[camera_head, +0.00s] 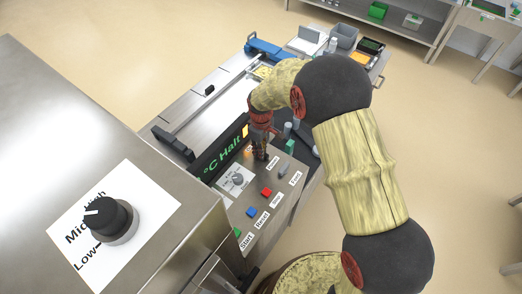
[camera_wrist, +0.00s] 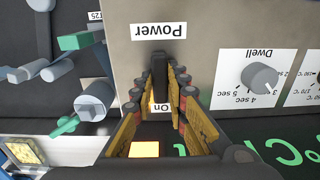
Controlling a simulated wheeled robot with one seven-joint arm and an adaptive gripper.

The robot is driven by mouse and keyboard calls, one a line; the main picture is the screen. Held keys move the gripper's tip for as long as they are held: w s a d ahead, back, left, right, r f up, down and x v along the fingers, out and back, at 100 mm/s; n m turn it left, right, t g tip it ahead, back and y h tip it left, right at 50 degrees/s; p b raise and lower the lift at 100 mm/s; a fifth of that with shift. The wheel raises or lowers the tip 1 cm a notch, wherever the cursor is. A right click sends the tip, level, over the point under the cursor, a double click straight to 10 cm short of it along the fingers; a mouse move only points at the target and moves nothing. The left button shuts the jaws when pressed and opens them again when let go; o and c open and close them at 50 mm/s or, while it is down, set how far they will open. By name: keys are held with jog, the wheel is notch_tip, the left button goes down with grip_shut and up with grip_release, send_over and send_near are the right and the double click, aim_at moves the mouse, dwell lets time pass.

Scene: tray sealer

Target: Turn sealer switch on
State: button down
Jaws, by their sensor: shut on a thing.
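The power switch (camera_wrist: 158,62) is a black lever between the upside-down "Power" label (camera_wrist: 160,30) and the "On" label (camera_wrist: 175,113) in the wrist view. My gripper (camera_wrist: 158,84) is around it, with one finger on each side, shut on the lever. In the head view my gripper (camera_head: 260,147) reaches down to the far end of the sealer panel (camera_head: 280,198) and hides the switch. A yellow lit square (camera_wrist: 145,149) shows below the "On" label. The lever's exact position is hard to tell.
The dwell knob (camera_wrist: 259,77) is beside the switch. Red (camera_head: 266,192) and blue (camera_head: 252,211) buttons line the panel. The display (camera_head: 222,154) reads "°C Halt". A large black knob (camera_head: 108,221) stands on the near steel housing. Grey and green parts (camera_wrist: 75,75) are close to the gripper.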

dwell(0.3)
jog(key=c, duration=1.8)
grip_release()
jog(key=shift+o, duration=0.2)
notch_tip(320, 180, up, 12)
